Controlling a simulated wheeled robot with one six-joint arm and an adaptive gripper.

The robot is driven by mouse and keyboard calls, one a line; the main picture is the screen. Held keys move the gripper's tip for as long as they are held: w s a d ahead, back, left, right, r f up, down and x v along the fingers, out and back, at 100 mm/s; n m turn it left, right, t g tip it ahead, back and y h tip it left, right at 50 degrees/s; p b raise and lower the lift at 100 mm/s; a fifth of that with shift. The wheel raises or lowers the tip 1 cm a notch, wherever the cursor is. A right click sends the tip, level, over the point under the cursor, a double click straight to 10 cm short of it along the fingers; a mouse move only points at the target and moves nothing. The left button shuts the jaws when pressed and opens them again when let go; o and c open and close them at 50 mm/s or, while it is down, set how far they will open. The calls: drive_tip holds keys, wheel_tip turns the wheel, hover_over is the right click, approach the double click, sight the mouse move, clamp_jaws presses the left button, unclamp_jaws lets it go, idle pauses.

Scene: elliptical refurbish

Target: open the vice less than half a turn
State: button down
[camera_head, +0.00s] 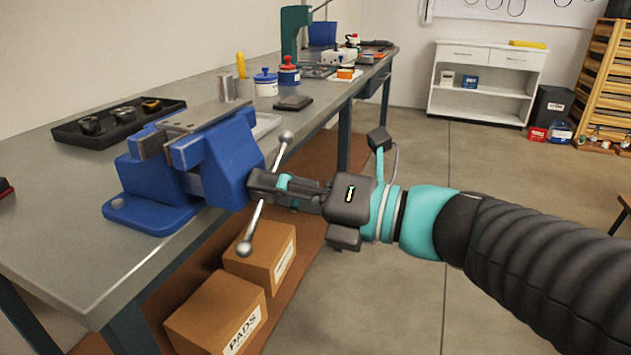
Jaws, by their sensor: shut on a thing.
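The blue vice (190,165) is fixed at the front edge of the grey workbench, on the left of the head view. Its metal handle bar (277,157) slants from a ball end at upper right to a ball end at lower left, in front of the screw head. My gripper (262,186) comes in from the right, roughly level, and is shut on the handle bar near its middle, close to the vice's front. The fingertips partly hide the middle of the bar and the screw. The vice jaws look close together; the exact gap is hard to see.
A black tray (68,132) with round metal parts lies behind the vice on the workbench (55,225). A metal cylinder, lidded pots and a green press (294,35) stand farther along. Cardboard boxes (215,310) sit on the lower shelf beneath the handle. Open floor lies to the right.

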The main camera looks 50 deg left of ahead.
drive_tip(key=shift+s, duration=0.1)
drive_tip(key=c, duration=0.9)
unclamp_jaws()
drive_tip(key=shift+s+a, duration=0.1)
drive_tip(key=shift+o, duration=0.2)
drive_tip(key=shift+w, duration=0.2)
drive_tip(key=v, duration=1.2)
